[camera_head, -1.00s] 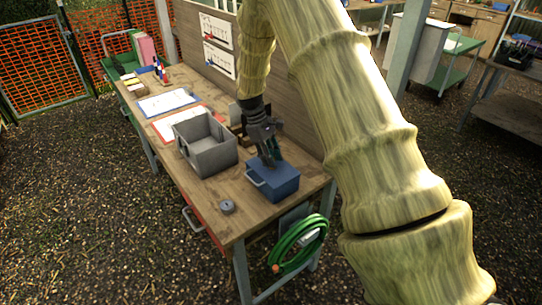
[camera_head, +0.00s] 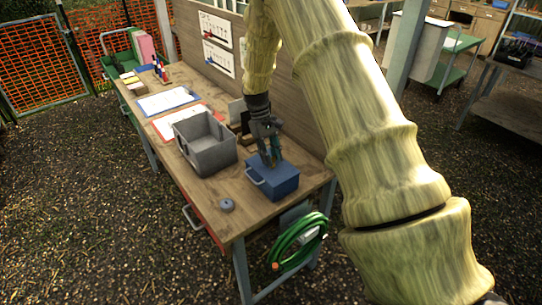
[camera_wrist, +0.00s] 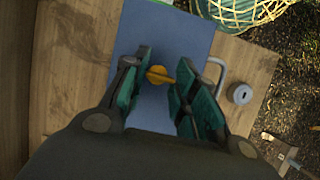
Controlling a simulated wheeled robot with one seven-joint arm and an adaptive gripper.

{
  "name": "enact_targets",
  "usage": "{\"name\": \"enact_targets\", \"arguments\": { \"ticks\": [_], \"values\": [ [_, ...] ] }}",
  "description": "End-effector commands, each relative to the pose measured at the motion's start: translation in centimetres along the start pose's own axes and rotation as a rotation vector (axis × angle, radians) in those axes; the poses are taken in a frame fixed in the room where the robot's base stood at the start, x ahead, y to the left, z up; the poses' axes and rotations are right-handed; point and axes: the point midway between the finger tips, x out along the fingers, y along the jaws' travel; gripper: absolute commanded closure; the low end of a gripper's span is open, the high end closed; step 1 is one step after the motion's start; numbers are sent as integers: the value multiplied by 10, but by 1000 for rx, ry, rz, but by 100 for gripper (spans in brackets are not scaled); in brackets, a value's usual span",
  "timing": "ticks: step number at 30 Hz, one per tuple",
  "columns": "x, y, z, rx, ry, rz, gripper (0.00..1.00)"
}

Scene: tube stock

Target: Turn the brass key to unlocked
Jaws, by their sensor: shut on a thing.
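The brass key (camera_wrist: 160,75) sits on top of the blue box (camera_wrist: 160,25), between my gripper's two green-padded fingers (camera_wrist: 158,82) in the wrist view. Its yellow round part lies near the left finger and a narrow part points toward the right finger. My gripper is shut on it. In the head view my gripper (camera_head: 270,162) points down onto the top of the blue box (camera_head: 280,184), and the key is hidden there. No lock marking is readable.
A grey open bin (camera_head: 208,152) stands left of the box on the wooden bench (camera_head: 222,184). A small grey round object (camera_head: 227,205) lies near the front edge. A green hose (camera_head: 298,242) hangs at the bench end. A board (camera_head: 290,118) stands behind.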

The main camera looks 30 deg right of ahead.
Motion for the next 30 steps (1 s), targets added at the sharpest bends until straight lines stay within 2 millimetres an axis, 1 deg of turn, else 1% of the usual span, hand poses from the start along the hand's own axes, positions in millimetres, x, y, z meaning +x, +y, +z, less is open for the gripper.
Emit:
{"name": "enact_targets", "arguments": {
  "ticks": [2,3,5,6,15,20,23,30],
  "values": [
    [-1,0,0,0,2,1,96],
    [-1,0,0,0,2,1,68],
    [-1,0,0,0,1,1,57],
    [-1,0,0,0,1,1,50],
    [0,0,0,-1,0,1,50],
    [-9,0,0,-1,1,1,50],
    [-22,0,0,-1,3,1,50],
    [-65,0,-1,-1,3,1,50]
  ]
}}
